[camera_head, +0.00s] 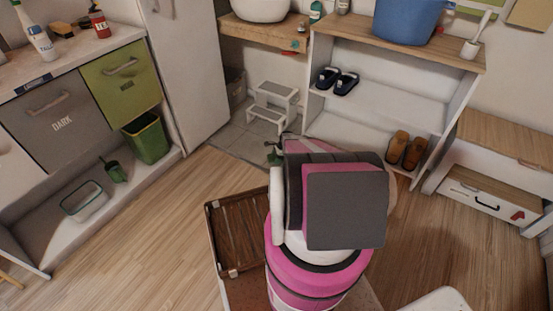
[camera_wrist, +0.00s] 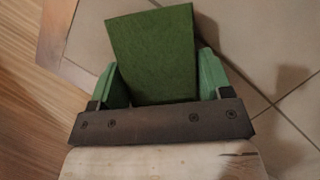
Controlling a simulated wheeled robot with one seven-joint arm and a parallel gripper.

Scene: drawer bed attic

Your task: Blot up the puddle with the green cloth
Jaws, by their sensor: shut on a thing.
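My gripper (camera_wrist: 160,76) is shut on the green cloth (camera_wrist: 152,42), a flat dark green piece that sticks out past the two green fingers in the wrist view. Below it, the wrist view shows tiled floor (camera_wrist: 270,50) and, at the left, wood floor. In the head view my arm covers most of the gripper; only a bit of green shows near the tile edge, and I cannot tell whether it is finger or cloth. I cannot make out the puddle in either view; my arm and gripper may hide it.
A white step stool (camera_head: 271,107) stands on the tiles beyond my gripper. A shelf (camera_head: 395,101) with shoes stands behind at the right. A brown wooden tray-like piece (camera_head: 240,236) lies left of my arm. Wood floor (camera_head: 150,245) is clear at the left.

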